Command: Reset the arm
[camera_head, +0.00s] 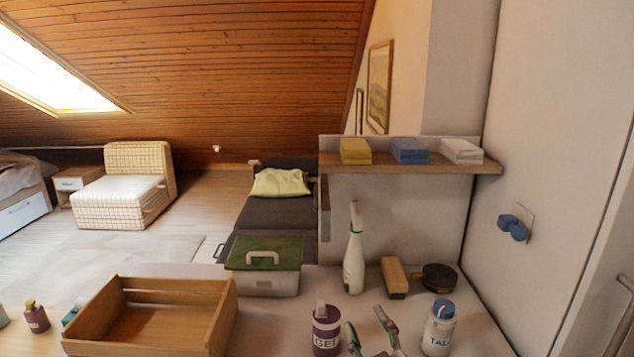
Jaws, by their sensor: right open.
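My right gripper (371,332) shows only by its fingertips at the bottom edge of the head view, to the right of centre. Its two fingers stand apart, with nothing visible between them. They are between a purple and white bottle marked GEL (326,331) on the left and a white bottle with a blue cap (439,328) on the right. I cannot tell whether the left fingertip touches the GEL bottle. The rest of my right arm is out of the picture. My left gripper is not in view.
An open wooden drawer box (180,290) stands left of the gripper. A green-lidded case (264,266), a white spray bottle (354,250), a wooden brush (394,277) and a dark round item (440,278) stand behind. A wall shelf (400,167) overhangs the surface.

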